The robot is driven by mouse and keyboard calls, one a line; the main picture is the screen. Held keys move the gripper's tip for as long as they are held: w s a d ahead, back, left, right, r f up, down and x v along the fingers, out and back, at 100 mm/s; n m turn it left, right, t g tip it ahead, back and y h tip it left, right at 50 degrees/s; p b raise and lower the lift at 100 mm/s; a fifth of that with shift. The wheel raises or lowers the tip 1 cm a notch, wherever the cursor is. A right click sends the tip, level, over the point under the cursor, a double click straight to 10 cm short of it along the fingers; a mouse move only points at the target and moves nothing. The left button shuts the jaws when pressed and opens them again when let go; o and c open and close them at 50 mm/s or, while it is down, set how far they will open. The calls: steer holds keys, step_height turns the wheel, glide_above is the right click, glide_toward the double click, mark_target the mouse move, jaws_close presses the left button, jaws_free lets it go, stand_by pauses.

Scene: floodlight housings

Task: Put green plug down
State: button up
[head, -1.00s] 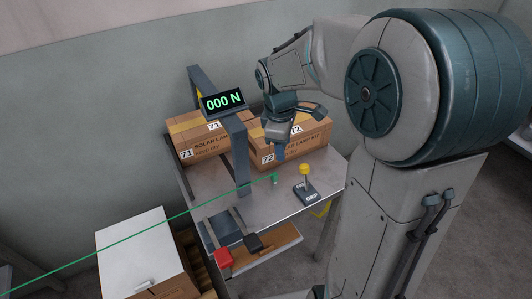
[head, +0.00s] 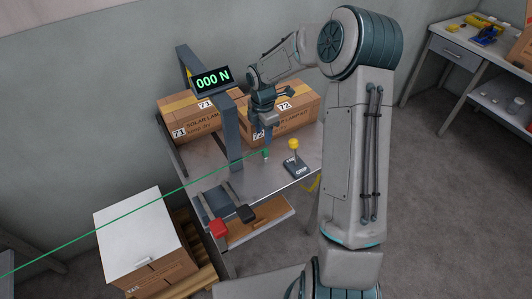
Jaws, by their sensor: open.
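The small green plug (head: 266,155) stands on the grey metal table (head: 262,187) at the end of a taut green cable (head: 140,213). The cable runs off to the lower left. My gripper (head: 268,142) points down just above the plug. Its jaws are open, and the plug appears to be free of them. The fingertips are small in this view, so the exact gap to the plug cannot be told.
A grey frame with a "000 N" display (head: 212,80) stands left of my gripper. Cartons (head: 285,112) stand behind it. A yellow-knobbed lever (head: 294,158) is close on the right. Red (head: 217,228) and black (head: 245,214) handles are at the front. A white-topped box (head: 139,240) is lower left.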

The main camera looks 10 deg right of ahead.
mark_target(265, 150)
steer(key=f, duration=0.5)
steer(key=f+p, duration=0.1)
steer(key=f, duration=0.1)
steer(key=shift+s+d+f, duration=0.15)
steer(key=shift+s+d, duration=0.1)
steer(key=shift+s, duration=0.05)
jaws_close()
